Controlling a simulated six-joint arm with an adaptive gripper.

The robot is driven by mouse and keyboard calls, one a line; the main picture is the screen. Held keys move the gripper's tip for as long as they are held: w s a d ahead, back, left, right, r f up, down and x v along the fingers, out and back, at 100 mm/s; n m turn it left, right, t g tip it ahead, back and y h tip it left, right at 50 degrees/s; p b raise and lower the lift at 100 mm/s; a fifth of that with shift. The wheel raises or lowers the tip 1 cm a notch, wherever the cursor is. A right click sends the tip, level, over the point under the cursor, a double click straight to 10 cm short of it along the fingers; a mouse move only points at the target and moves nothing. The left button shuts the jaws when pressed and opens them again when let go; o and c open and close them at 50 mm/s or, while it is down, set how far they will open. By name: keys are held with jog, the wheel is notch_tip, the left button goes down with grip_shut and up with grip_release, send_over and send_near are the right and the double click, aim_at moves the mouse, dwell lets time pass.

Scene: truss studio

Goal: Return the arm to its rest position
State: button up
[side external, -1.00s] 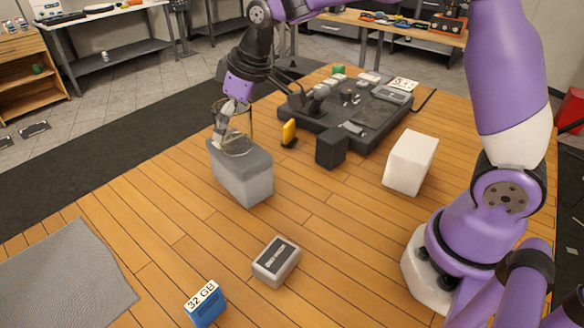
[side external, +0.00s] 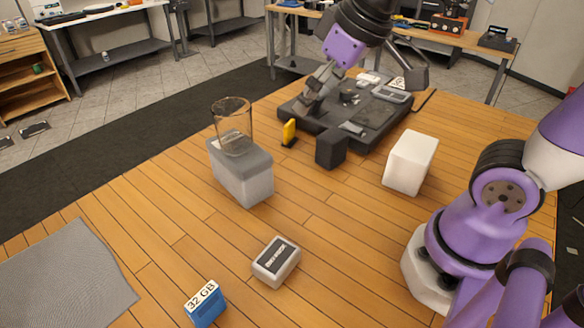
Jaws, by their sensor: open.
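My gripper (side external: 306,104) is open and empty. It hangs in the air and, in the picture, overlaps the left part of the dark workstation tray (side external: 378,127). Its exact height above the tray is hard to tell. A clear glass beaker (side external: 234,128) stands upright on a grey block (side external: 243,176), to the left of my gripper and apart from it. My purple arm reaches in from the right, and part of it is out of the picture at the top.
A yellow object (side external: 289,132) and a black cube (side external: 331,149) stand before the tray. A white block (side external: 411,162) is at the right. A labelled grey box (side external: 276,262), a blue "32 GB" box (side external: 205,304) and a grey mat (side external: 62,277) lie in front. The wooden floor between them is clear.

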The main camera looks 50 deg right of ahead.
jog(key=s+d+f+m, duration=0.1)
jog(key=s+f, duration=0.3)
jog(key=s, duration=0.1)
jog(key=shift+d+h, duration=0.35)
jog(key=shift+h, duration=0.05)
